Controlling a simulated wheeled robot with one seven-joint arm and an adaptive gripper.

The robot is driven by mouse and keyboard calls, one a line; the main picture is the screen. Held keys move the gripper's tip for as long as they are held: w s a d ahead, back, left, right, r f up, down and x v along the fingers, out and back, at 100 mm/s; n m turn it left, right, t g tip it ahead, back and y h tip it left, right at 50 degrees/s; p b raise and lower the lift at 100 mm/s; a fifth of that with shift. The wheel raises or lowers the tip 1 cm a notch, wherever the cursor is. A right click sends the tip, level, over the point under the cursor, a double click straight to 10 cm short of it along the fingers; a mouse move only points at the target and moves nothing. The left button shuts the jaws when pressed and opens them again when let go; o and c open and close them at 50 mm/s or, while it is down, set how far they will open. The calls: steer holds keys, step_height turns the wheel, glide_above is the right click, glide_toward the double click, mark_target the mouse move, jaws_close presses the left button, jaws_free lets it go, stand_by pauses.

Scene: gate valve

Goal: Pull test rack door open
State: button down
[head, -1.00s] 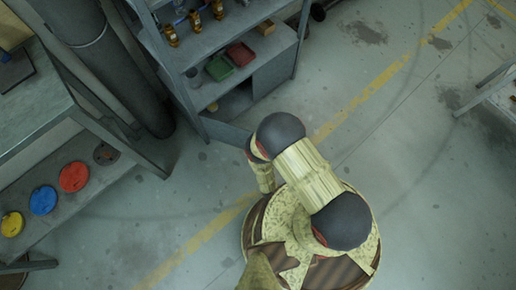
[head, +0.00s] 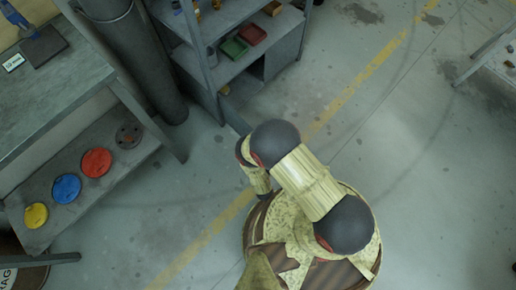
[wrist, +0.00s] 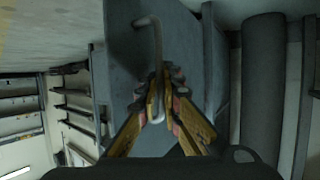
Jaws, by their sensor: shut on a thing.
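The test rack (head: 212,78) stands at the top of the head view. Its door (head: 236,119) shows there as a thin grey panel swung out from the rack's lower left post, partly hidden by my arm. In the wrist view the door (wrist: 122,55) is a flat grey panel behind my gripper, with a bent grey bar handle (wrist: 156,38). My gripper (wrist: 157,95) is shut on the handle, with fingers on both sides of the bar. In the head view my gripper is hidden under my arm.
A workbench (head: 60,90) with a lower shelf of coloured discs (head: 96,162) stands at left. A dark upright cylinder (head: 145,60) stands between bench and rack. Another table (head: 490,50) is at upper right. The floor (head: 430,190) is clear on the right.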

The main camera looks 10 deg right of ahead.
steer(key=shift+s, duration=0.3)
steer(key=c, duration=2.2)
jaws_free()
steer(key=shift+c, duration=0.2)
steer(key=shift+w+r, duration=0.1)
